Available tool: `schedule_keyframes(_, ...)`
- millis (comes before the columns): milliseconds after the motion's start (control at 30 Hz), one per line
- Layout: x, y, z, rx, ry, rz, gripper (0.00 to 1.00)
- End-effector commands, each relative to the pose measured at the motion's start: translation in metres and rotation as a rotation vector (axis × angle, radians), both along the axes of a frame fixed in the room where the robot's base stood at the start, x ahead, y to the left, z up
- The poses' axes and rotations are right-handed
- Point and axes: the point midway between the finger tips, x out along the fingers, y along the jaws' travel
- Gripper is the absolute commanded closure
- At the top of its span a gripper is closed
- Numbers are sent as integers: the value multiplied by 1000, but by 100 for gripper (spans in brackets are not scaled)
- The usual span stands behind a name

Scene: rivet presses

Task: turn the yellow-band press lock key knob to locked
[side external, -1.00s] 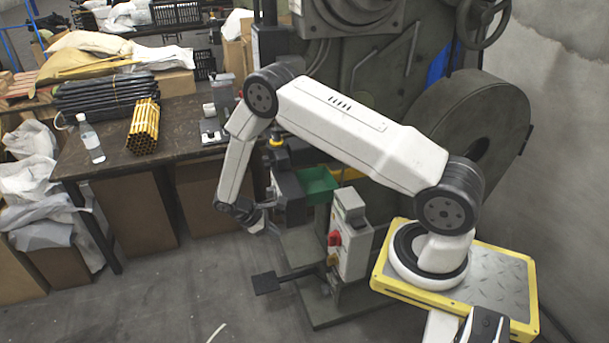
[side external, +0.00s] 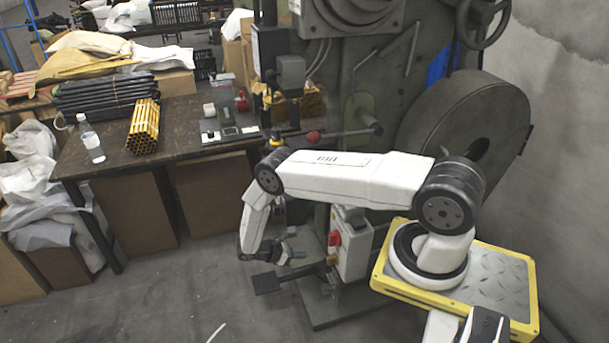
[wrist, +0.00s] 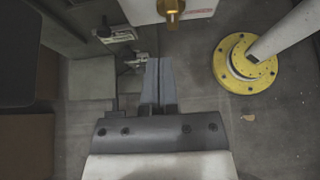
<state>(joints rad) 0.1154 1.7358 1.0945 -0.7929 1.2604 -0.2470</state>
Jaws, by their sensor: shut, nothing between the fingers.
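A pale grey control box (side external: 352,250) stands on the press at centre. Its left face carries a red knob (side external: 334,238) and a small yellowish knob (side external: 332,260) below. I cannot tell for sure which is the lock key knob or how it is set. In the wrist view an orange-yellow knob (wrist: 172,12) projects from a white box face (wrist: 140,10) at the top edge. My gripper (side external: 304,253) is low, left of the control box and apart from it. In the wrist view its fingers (wrist: 157,62) are together and empty, short of the orange-yellow knob.
A dark foot pedal (side external: 267,283) is below my gripper. A metal bracket (wrist: 122,35) lies left of the fingers in the wrist view. A table (side external: 180,135) stands at left; the floor in front is mostly clear.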

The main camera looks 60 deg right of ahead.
Motion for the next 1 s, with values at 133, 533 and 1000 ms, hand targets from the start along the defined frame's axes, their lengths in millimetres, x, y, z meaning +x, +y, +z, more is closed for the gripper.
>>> schedule_keyframes(133,-4,-2,-5,-8,16,6,100)
schedule_keyframes(533,-8,-6,-5,-10,19,7,100)
schedule_keyframes(1000,-36,-33,-5,-7,18,5,100)
